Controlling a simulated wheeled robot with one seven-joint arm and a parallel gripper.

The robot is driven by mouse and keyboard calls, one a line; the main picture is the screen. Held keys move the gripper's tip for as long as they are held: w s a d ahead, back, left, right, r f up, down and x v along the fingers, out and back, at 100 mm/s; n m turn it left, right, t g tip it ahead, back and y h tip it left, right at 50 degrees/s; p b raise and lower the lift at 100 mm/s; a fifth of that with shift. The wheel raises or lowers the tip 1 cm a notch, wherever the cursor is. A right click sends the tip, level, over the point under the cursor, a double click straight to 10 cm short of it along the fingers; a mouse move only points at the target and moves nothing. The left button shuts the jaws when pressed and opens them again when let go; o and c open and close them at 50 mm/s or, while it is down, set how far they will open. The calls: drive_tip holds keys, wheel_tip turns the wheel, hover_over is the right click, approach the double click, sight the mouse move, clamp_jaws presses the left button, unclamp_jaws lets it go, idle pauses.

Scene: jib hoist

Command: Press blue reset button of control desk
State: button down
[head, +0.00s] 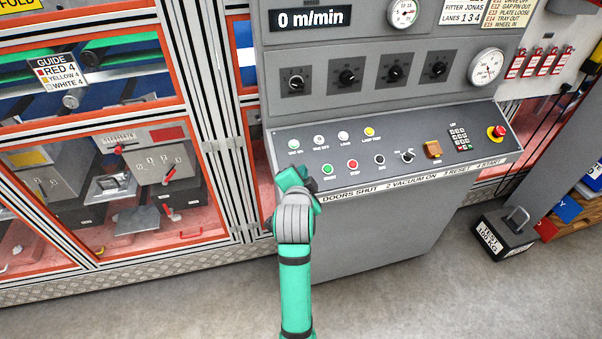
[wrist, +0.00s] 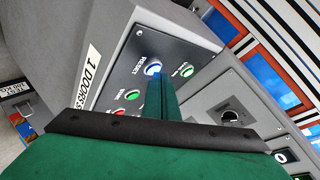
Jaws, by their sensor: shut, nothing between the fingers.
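The control desk (head: 400,205) stands right of my arm in the head view, its sloped panel carrying rows of buttons. The blue reset button (wrist: 153,67), a lit blue disc in a pale ring under a "RESET" label, shows in the wrist view; in the head view my gripper hides it. My gripper (head: 309,186) is over the panel's left end. Its green fingers (wrist: 164,92) are shut and empty in the wrist view. The fingertip overlaps the button's lower edge in that view; I cannot tell whether it touches.
A green button (head: 327,169) and a red stop button (head: 352,164) sit just right of my gripper. A pale green button (head: 293,144) is above it. A red emergency knob (head: 496,132) is at the far right. A test weight (head: 503,235) stands on the floor.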

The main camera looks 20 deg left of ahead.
drive_tip(key=shift+f, duration=0.2)
idle(0.3)
drive_tip(key=shift+s+d+r, duration=0.1)
drive_tip(key=shift+s+r, duration=0.15)
drive_tip(key=shift+r, duration=0.6)
drive_tip(key=shift+r, duration=0.1)
drive_tip(key=shift+s+d+r, duration=0.2)
drive_tip(key=shift+s+r, duration=0.05)
drive_tip(key=shift+r, duration=0.5)
drive_tip(key=shift+s+d+r, duration=0.15)
drive_tip(key=shift+s+r, duration=0.15)
drive_tip(key=shift+r, duration=0.4)
drive_tip(key=shift+s+d+r, duration=0.2)
drive_tip(key=shift+s+r, duration=0.05)
drive_tip(key=shift+r, duration=0.5)
